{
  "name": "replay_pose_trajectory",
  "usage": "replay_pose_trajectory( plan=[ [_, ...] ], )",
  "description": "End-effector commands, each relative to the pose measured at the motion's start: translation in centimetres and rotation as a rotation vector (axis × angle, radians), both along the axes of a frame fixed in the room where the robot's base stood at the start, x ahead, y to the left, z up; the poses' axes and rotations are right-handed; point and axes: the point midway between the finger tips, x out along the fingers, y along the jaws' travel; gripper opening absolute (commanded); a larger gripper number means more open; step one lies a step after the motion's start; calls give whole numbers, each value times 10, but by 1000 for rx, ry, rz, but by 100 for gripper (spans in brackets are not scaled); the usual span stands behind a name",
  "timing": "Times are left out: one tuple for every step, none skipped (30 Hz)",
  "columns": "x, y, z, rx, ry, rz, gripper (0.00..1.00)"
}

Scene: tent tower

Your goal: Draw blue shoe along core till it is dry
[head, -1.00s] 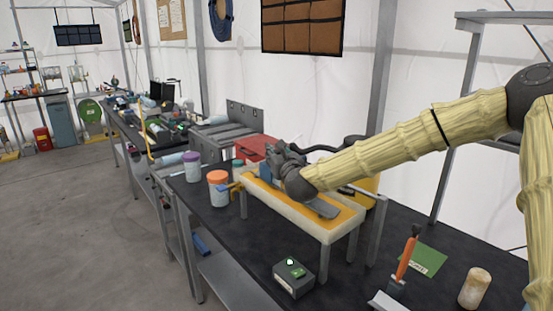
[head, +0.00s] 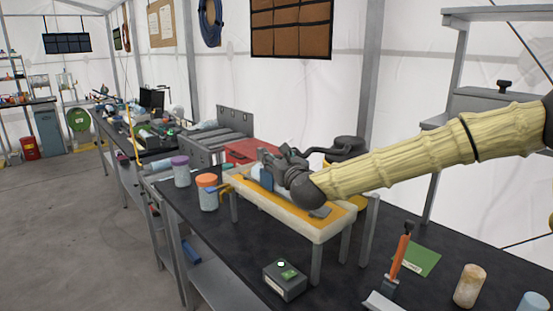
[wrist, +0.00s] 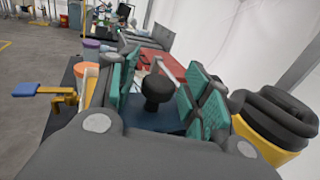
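The core (head: 290,217) appears to be the long slab with an orange top and cream sides, lying on a metal stand on the bench. The blue shoe (head: 266,180) shows partly on its top, beside my gripper (head: 275,165). In the wrist view the shoe is a dark blue block (wrist: 160,124) with a black knob (wrist: 158,88). The knob stands between the teal pads of my gripper (wrist: 157,80), with gaps visible on both sides, so the fingers look open around it. My gripper hides much of the core's far side.
An orange-lidded jar (head: 207,194) and a purple-lidded jar (head: 181,173) stand left. A red case (head: 240,152) and coiled black hose (head: 345,147) are behind. A small dark box (head: 284,282) sits in front.

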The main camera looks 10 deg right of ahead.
Motion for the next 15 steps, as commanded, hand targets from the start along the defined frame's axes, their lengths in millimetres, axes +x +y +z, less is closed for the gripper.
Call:
replay_pose_trajectory(
  plan=[
    [0,0,0,0,0,0,49],
    [0,0,0,0,0,0,49],
    [0,0,0,0,-1,0,49],
    [0,0,0,0,-1,0,49],
    [0,0,0,0,-1,0,49],
    [0,0,0,0,-1,0,49],
    [-1,0,1,0,-1,0,49],
    [-2,0,0,0,-1,0,49],
    [-4,-1,0,0,-1,0,49],
    [-6,-1,0,1,0,0,49],
    [-9,-1,0,1,0,1,49],
    [-13,-2,0,2,0,0,49],
    [-17,-3,0,2,-1,-1,49],
    [-22,-3,0,3,0,0,49],
    [-29,-4,0,3,0,0,49]
  ],
)
